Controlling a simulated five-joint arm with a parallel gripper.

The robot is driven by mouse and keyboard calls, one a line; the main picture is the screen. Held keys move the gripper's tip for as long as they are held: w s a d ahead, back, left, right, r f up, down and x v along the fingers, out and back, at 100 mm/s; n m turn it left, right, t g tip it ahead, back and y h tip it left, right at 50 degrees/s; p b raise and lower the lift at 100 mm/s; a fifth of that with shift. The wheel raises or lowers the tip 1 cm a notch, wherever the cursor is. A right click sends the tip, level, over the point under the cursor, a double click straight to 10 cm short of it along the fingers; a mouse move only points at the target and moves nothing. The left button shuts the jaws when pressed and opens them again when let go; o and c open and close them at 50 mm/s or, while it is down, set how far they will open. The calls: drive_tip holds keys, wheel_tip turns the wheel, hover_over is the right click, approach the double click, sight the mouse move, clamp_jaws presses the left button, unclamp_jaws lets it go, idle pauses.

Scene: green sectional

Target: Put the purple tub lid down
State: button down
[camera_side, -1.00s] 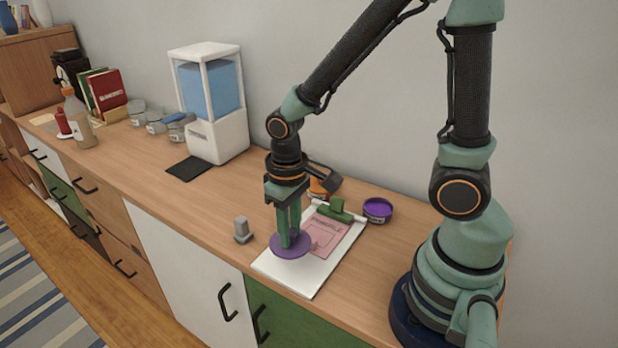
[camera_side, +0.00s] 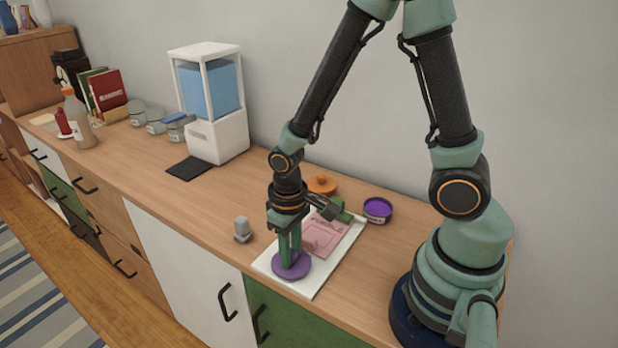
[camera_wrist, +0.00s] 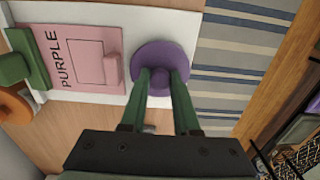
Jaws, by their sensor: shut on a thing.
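The purple tub lid (camera_side: 291,267) is a flat round disc with a knob, at the near end of the white clipboard (camera_side: 314,285). My gripper (camera_side: 290,260) points down and is shut on the lid's knob; the wrist view shows the green fingers (camera_wrist: 160,78) on either side of it. The lid looks at or very near the board's surface; I cannot tell whether it touches. A pink sheet (camera_side: 325,233) marked "PURPLE" lies on the board beside it. The purple tub (camera_side: 377,210) stands open to the right of the board.
An orange lid with a knob (camera_side: 321,185) lies behind the board. A green clip (camera_wrist: 27,58) sits at the board's far end. A small grey object (camera_side: 242,230) stands left of the board. A white dispenser (camera_side: 218,135) stands further left. The counter's front edge is close to the lid.

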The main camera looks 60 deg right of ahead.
drive_tip(key=c, duration=0.6)
unclamp_jaws()
drive_tip(key=shift+c, duration=0.2)
wheel_tip(320, 180, up, 12)
wheel_tip(320, 180, up, 10)
drive_tip(key=f+t, duration=0.1)
drive_tip(key=t, duration=0.4)
hover_over(303, 250)
drive_tip(key=shift+s+d+r+t, duration=0.1)
drive_tip(key=shift+d+r+t, duration=0.2)
drive_tip(key=shift+r, duration=0.4)
